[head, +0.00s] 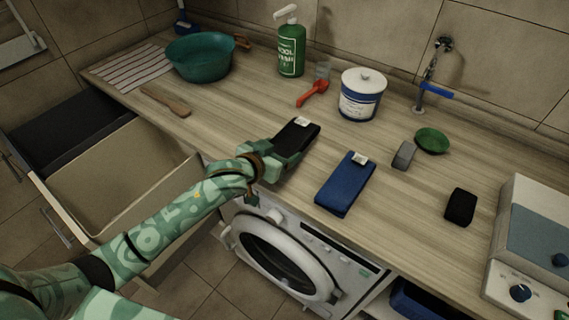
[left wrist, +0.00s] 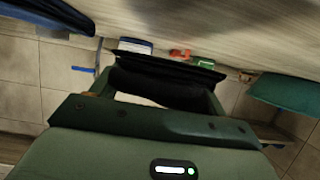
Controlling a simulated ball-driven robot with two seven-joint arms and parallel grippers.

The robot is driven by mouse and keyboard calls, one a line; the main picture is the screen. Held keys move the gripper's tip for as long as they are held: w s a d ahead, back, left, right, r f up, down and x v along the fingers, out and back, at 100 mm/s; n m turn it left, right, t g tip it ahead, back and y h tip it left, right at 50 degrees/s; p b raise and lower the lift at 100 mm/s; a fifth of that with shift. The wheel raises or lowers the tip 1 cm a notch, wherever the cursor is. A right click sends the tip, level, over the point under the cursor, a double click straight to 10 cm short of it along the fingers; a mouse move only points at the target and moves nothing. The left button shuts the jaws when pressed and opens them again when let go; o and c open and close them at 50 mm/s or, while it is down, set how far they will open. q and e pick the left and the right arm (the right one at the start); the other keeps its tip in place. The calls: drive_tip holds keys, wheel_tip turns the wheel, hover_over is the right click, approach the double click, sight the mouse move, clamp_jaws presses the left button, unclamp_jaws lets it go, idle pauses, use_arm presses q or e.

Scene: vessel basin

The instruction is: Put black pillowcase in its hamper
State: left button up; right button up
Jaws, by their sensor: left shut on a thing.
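A black folded pillowcase (head: 297,135) with a white tag is at the counter's front edge in the head view. My left gripper (head: 288,152) is shut on its near end. In the left wrist view the dark cloth (left wrist: 165,85) spans between the fingers of the left gripper (left wrist: 160,98). I cannot tell whether the cloth touches the counter. A dark hamper (head: 62,128) stands open at the left, behind an open beige hamper (head: 125,170). My right gripper is not in view.
On the counter (head: 235,110) lie a folded blue cloth (head: 345,184), a black block (head: 460,207), a grey block (head: 403,154), a green bowl (head: 432,140) and a red scoop (head: 312,92). A white tub (head: 361,98) and teal basin (head: 201,58) stand behind. A washing machine (head: 285,255) is below.

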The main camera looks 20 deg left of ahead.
use_arm(q)
drive_tip(key=shift+w+d+f, duration=0.15)
drive_tip(key=shift+d+f, duration=0.1)
drive_tip(key=shift+f, duration=0.05)
drive_tip(key=f, duration=0.3)
drive_tip(key=shift+w+d+f+b, duration=0.2)
drive_tip(key=shift+d+b, duration=0.15)
drive_tip(key=o, duration=1.1)
drive_tip(key=shift+f, duration=0.15)
